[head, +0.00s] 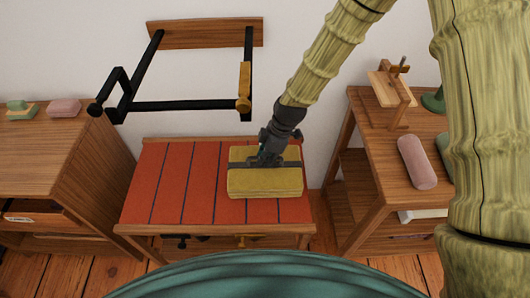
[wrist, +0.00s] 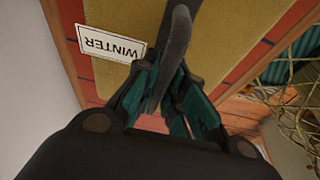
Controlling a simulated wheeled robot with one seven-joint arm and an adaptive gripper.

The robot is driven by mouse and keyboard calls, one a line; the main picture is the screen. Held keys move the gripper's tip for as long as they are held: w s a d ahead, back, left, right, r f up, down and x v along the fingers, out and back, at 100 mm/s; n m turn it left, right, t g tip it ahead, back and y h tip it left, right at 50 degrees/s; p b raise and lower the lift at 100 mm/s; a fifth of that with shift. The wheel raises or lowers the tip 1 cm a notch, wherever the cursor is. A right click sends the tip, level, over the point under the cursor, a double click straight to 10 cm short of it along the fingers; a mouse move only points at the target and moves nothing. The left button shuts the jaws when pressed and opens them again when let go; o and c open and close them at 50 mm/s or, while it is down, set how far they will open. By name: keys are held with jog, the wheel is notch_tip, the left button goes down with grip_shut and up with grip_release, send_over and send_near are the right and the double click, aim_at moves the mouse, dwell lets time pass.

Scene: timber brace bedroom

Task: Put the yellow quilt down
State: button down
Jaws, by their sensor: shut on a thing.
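The yellow quilt (head: 265,184) is a folded block with a dark strap around its middle. It is at the right part of the red slatted top (head: 170,180) of a low wooden stand, over or on it; I cannot tell whether it touches. My gripper (head: 268,157) is above the quilt and shut on its strap. In the wrist view the quilt (wrist: 200,30) fills the top, with the strap (wrist: 173,50) running between my fingers (wrist: 165,100). The quilt's underside is hidden.
A black wall rack (head: 180,105) with a wooden back hangs above the stand. A wooden cabinet (head: 50,160) with an open drawer stands left. A wooden table (head: 375,180) with a pink roll (head: 417,162) stands right. The left of the red top is clear.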

jog(key=shift+f, duration=0.15)
jog(key=c, duration=1.5)
grip_release()
jog(key=v, duration=1.2)
